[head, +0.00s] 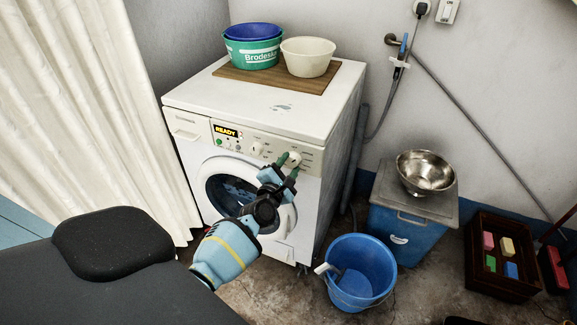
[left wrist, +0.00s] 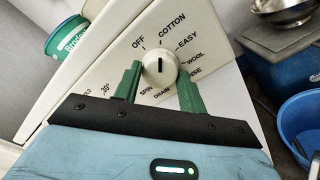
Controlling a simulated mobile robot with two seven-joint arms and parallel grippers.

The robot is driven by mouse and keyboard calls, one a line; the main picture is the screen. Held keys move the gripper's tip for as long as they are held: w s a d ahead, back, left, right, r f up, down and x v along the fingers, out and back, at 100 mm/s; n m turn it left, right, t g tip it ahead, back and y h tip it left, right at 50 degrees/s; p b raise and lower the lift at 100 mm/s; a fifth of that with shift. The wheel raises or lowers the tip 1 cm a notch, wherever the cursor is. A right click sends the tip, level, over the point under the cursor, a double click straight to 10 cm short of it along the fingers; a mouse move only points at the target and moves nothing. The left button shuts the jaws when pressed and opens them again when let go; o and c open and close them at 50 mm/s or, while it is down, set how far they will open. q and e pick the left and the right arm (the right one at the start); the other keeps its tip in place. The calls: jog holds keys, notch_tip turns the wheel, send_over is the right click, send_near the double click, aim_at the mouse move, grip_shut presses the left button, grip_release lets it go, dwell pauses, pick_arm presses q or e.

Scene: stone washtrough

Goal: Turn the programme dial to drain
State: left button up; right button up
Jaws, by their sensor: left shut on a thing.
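The programme dial (head: 295,158) is a round white knob at the right of the washing machine's front panel. It also shows in the left wrist view (left wrist: 160,67), with a black line across its face and labels around it, including OFF, COTTON, EASY, WOOL, SPIN and DRAIN (left wrist: 162,93). The line stands about vertical in that view; I cannot tell which end is the pointer. My left gripper (head: 288,165) is shut on the dial, one green finger on each side. My right gripper is in neither view.
The washing machine (head: 305,113) has a lit display (head: 226,132) reading READY and a second knob (head: 257,148). Basins stand on a board on top. A blue bucket (head: 361,270), a blue box (head: 400,235) and a dark crate (head: 500,285) stand to the right. A curtain (head: 85,100) hangs left.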

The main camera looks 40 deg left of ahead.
pick_arm(q)
jog(key=m, duration=0.4)
jog(key=shift+m, duration=0.4)
jog(key=m+p, duration=0.1)
jog(key=m, duration=0.2)
jog(key=shift+m, duration=0.3)
jog(key=m, duration=0.3)
jog(key=shift+m+p, duration=0.3)
jog(key=m, duration=0.5)
jog(key=shift+p, duration=0.4)
jog(key=m, duration=0.7)
jog(key=shift+m, duration=0.4)
jog(key=m, duration=0.5)
jog(key=shift+f+m, duration=0.1)
jog(key=shift+m, duration=1)
